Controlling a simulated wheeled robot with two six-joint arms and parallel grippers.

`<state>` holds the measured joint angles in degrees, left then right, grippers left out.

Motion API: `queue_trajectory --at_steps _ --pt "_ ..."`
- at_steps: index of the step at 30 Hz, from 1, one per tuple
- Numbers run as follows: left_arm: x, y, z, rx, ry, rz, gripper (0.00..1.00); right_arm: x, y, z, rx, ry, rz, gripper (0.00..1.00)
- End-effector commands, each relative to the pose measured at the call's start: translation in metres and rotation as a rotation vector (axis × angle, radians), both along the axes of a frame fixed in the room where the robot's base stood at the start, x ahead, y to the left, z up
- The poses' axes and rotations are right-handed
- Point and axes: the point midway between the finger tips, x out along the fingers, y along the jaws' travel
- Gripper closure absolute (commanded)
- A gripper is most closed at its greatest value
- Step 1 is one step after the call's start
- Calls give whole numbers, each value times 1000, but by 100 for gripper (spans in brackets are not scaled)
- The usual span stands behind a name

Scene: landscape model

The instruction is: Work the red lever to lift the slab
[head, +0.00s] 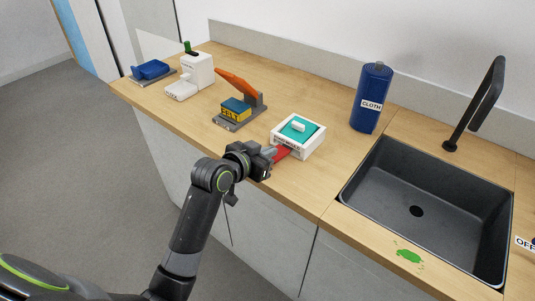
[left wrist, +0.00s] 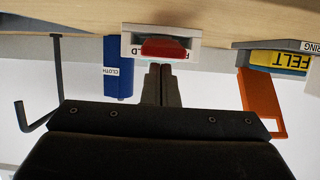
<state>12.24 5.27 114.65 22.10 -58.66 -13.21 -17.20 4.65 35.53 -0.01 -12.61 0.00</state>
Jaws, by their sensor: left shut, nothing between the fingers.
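A white box (head: 304,149) stands on the wooden counter, with a teal slab (head: 288,131) at its top and a small white block on it. The red lever (head: 281,154) sticks out from the box's front left side. In the left wrist view, which is upside down, the lever (left wrist: 164,49) shows as a red, rounded end in front of the white box (left wrist: 128,45). My left gripper (head: 271,157) is at the lever's outer end, its fingers (left wrist: 161,72) shut and empty. I cannot tell whether they touch the lever. My right gripper is not in view.
A grey stand with an orange arm (head: 238,87) and yellow-blue block is left of the box. A white device (head: 194,78) and blue item (head: 151,70) stand farther left. A blue cloth roll (head: 371,98) and sink (head: 425,205) are right. Counter around the box is clear.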

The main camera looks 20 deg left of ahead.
Motion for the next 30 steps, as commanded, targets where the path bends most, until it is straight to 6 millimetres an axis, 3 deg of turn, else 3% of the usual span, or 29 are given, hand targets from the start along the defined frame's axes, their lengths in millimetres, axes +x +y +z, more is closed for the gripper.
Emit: queue_trajectory --at_steps 14,19,30 --pt "-1 0 -9 -1 2 1 100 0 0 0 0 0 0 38" --pt "-4 1 -23 -2 5 0 100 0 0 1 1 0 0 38" --pt "-4 2 -24 1 17 1 100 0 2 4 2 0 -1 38"
